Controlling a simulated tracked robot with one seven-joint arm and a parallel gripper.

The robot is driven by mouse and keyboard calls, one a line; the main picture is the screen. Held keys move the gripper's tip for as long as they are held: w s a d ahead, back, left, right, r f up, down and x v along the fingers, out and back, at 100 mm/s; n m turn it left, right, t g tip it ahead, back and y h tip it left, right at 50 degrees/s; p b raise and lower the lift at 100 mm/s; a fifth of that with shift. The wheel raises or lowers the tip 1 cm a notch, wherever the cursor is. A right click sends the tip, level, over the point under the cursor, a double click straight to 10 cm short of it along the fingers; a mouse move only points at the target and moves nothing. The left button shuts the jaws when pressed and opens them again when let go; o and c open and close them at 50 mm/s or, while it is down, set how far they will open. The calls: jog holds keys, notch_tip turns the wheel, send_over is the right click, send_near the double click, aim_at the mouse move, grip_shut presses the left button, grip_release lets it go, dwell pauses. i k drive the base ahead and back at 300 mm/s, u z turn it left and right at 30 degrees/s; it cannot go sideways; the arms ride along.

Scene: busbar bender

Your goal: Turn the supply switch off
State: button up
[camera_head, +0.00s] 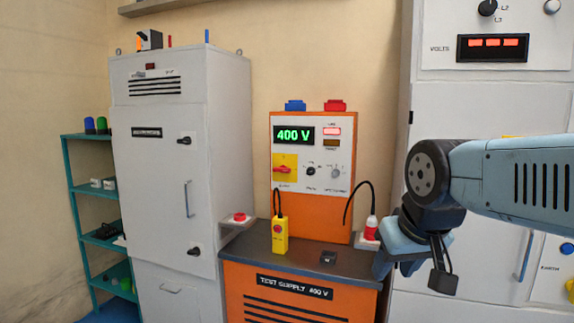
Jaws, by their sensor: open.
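The test supply (313,205) is an orange cabinet with a white front panel, in the middle of the head view. A red rotary switch handle (284,169) sits on a yellow plate at the panel's left; its handle looks about horizontal. The green display (293,135) above it reads 400 V. A red lamp (332,131) at the panel's upper right looks lit. My gripper (398,268) is open, low and to the right of the panel, apart from the switch. Its fingers are partly hidden by its own body.
A yellow pendant box (279,236), a small black block (328,257) and a red-and-white plug (371,229) with a black cable are on the dark counter (300,262). A grey cabinet (160,210) stands left, with a red button (239,218) beside it. Space before the panel looks clear.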

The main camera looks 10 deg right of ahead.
aim_at(282, 169)
jog(key=i, duration=1.5)
jog(key=u, duration=0.25)
